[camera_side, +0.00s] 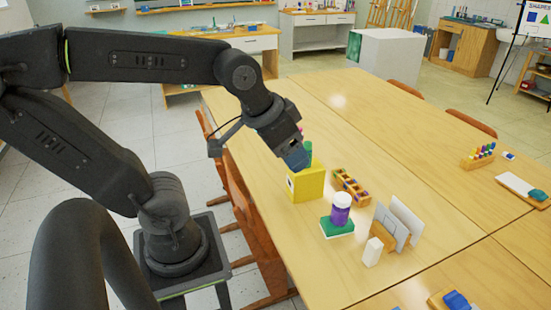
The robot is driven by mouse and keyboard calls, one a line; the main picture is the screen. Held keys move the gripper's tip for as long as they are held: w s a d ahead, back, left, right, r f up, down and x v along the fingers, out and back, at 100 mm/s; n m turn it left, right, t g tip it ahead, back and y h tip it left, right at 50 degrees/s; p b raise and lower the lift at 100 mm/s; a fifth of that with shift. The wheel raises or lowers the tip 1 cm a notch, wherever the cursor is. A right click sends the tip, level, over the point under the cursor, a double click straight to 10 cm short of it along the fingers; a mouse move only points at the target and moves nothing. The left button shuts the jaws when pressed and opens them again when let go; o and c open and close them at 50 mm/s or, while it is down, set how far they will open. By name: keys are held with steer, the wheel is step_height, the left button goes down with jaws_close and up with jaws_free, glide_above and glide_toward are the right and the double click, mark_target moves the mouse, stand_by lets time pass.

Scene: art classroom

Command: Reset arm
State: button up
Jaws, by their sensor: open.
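My gripper (299,163) is at the end of my arm, pointing down over the left part of the wooden table (420,140). It is just above a yellow box (306,184) that holds a green upright thing (308,152). The fingertips look blue and overlap the box's upper left edge in the picture. Whether they touch the box cannot be told from this view. My gripper is open, and I see nothing held in it.
A wooden rack with coloured pieces (352,186), a purple jar with a white lid (341,208) on a green block (337,227), a white block (373,252) and upright cards (402,222) stand nearby. Chairs (252,225) line the left table edge. The far table middle is clear.

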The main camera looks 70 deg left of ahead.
steer(key=s, duration=0.1)
steer(key=s+d, duration=0.1)
steer(key=s, duration=0.1)
steer(key=shift+d+f+m, duration=0.15)
steer(key=shift+f+m, duration=0.15)
steer(key=shift+f, duration=0.1)
